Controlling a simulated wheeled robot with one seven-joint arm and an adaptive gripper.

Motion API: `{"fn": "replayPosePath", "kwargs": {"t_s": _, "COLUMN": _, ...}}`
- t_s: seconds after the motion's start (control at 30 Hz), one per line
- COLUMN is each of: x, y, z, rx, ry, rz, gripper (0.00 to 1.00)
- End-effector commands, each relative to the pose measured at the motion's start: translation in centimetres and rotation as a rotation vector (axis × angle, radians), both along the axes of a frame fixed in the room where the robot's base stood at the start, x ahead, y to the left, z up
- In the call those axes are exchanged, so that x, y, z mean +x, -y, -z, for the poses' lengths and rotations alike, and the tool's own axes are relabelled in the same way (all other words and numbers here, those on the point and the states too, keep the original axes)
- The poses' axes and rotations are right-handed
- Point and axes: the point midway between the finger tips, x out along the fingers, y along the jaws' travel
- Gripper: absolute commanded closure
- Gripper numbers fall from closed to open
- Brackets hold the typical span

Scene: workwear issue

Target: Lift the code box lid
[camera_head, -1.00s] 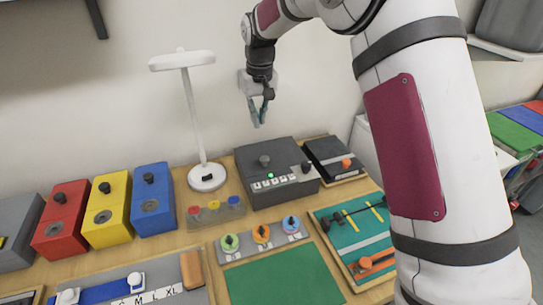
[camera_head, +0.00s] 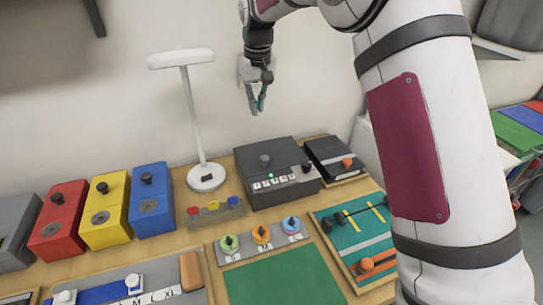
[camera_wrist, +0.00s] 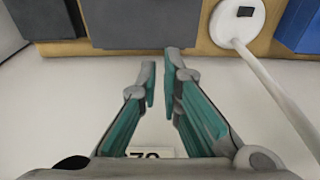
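The code box (camera_head: 277,173) is a dark grey box at the back of the table.
A white lamp (camera_head: 189,110) stands left of the box. A black case (camera_head: 333,158) with an orange knob is close on its right. Red, yellow and blue boxes (camera_head: 152,200) stand left. Trays and a green mat (camera_head: 284,277) lie in front. The wall is close behind.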

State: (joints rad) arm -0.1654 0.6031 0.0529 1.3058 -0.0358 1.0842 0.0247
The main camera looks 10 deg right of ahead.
Motion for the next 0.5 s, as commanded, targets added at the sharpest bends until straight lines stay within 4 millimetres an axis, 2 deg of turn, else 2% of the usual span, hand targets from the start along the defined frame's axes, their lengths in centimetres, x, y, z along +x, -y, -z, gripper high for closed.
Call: {"fn": "replayPosePath", "kwargs": {"t_s": 0.5, "x": 0.34, "y": -0.08, "z": -0.88, "rx": 0.000, "ry": 0.002, "rz": 0.000, "gripper": 0.93}}
